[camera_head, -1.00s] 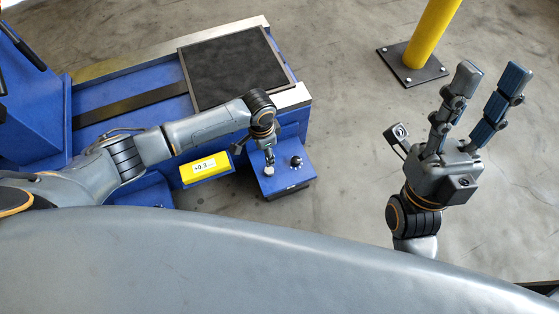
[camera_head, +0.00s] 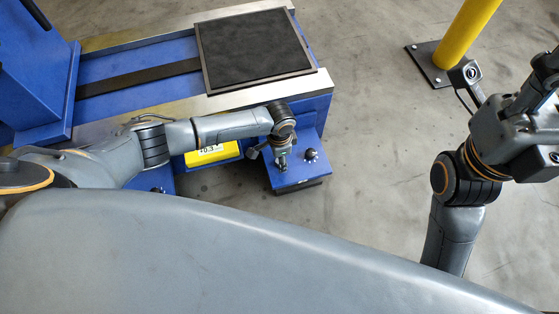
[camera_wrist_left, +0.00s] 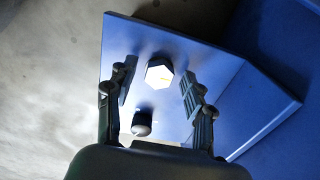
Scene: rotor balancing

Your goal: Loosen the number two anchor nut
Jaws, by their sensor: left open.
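A hex nut with a bright white face and a small yellow mark (camera_wrist_left: 159,73) stands on a blue box top (camera_wrist_left: 190,50) in the left wrist view. No number shows beside it. My left gripper (camera_wrist_left: 156,92) is open, with one finger on each side of the nut and visible gaps to both. In the head view my left gripper (camera_head: 282,163) points down over the blue box (camera_head: 300,175) and mostly hides the nut. My right gripper (camera_head: 540,95) is at the right edge, partly cut off, well away from the box.
A black knob (camera_wrist_left: 142,122) stands on the same box, close to the nut; it also shows in the head view (camera_head: 311,155). A yellow display (camera_head: 212,154) is partly behind my left arm. A dark framed plate (camera_head: 255,50) lies on the machine bed. A yellow post (camera_head: 468,35) rises behind.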

